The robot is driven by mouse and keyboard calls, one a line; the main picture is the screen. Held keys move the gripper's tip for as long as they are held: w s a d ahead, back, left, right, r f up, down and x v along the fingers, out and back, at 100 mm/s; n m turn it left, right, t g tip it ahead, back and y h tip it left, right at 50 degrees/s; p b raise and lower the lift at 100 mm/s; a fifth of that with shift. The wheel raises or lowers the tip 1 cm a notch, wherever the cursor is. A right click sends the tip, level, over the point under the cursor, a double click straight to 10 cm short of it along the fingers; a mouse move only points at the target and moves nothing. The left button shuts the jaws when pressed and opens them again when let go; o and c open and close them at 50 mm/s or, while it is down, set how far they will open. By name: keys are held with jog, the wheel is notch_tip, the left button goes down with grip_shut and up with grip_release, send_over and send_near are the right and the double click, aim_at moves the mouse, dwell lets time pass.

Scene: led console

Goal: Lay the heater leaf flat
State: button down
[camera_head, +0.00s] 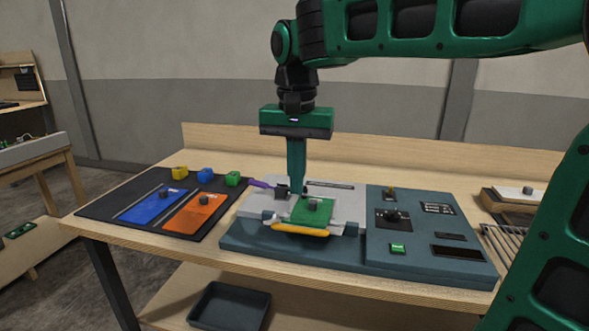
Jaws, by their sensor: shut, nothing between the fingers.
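A teal console (255,236) sits on the wooden bench. On its left half is a light grey plate (345,202) with a green square panel (312,213) that bears a small grey knob. A yellow bar (300,230) runs along the front edge of the panel. I cannot tell for sure which of these parts is the heater leaf; the panel looks nearly flat, but its exact tilt is unclear. My gripper (298,192) points down, shut and empty, just behind the green panel. Whether its tips touch anything cannot be made out.
Left of the console, a dark mat (105,213) holds a blue panel (153,205), an orange panel (195,213) and yellow, blue and green blocks. A purple handle (259,184) lies close to my gripper. The console's right half has a knob (396,214) and green button (397,248).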

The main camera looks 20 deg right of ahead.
aim_at(297, 228)
jog(key=f, duration=0.8)
jog(key=shift+w+d+f, duration=0.15)
jog(key=shift+w+f, duration=0.05)
jog(key=shift+f, duration=0.2)
